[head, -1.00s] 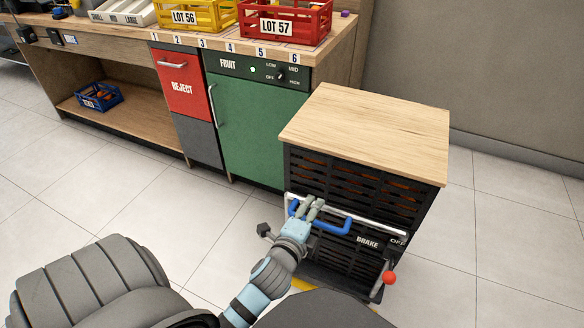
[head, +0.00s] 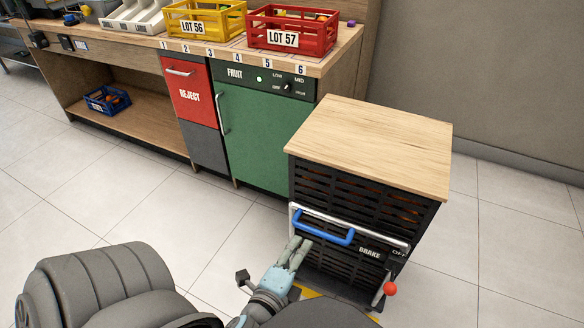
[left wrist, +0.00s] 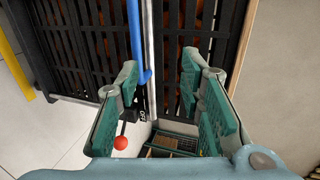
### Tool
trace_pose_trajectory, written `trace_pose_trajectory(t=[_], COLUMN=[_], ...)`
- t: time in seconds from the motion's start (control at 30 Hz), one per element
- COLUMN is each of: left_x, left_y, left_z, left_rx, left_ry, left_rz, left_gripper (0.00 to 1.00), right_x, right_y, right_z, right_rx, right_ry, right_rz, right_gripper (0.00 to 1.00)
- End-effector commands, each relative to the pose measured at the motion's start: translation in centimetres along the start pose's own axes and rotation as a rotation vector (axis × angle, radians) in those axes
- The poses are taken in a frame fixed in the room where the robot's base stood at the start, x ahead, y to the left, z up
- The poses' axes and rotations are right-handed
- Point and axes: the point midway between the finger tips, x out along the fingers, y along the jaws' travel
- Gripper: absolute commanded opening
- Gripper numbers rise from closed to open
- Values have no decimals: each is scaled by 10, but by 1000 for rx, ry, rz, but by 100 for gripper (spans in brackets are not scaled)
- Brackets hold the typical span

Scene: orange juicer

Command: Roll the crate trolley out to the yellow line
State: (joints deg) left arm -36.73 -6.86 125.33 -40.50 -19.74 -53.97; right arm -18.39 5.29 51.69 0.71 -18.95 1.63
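The crate trolley (head: 365,225) is a black slatted box with a wooden top, standing right of the green cabinet. Its front carries a silver bar (head: 385,236), a blue handle (head: 322,225), a BRAKE label beside OFF, and a red-knobbed lever (head: 389,288). My left gripper (head: 297,247) is just below the handle, apart from it. In the left wrist view its two green-padded fingers (left wrist: 161,62) are spread and empty, with the blue handle (left wrist: 137,45) beyond them. A bit of yellow (head: 306,292) shows on the floor at the trolley's near base, mostly hidden. My right gripper is out of view.
The green FRUIT cabinet (head: 262,140) and the counter with yellow and red (head: 292,28) crates stand behind and left of the trolley. A grey wall (head: 480,80) is behind it. Tiled floor is clear at the right and left.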

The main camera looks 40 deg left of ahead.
Motion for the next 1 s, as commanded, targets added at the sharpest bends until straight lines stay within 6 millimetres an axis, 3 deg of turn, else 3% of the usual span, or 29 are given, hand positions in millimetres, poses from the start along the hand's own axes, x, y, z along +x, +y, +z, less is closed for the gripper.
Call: trace_pose_trajectory(t=[0.3,1.0], left_x=[-27,-26], left_y=[1,-2], left_z=[0,0], left_rx=[1,-3], left_ry=[0,0], left_rz=[-5,-13], left_gripper=[35,35], right_x=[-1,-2], right_y=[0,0], right_z=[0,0], right_rx=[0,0], right_ry=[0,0], right_rz=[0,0], right_gripper=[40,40])
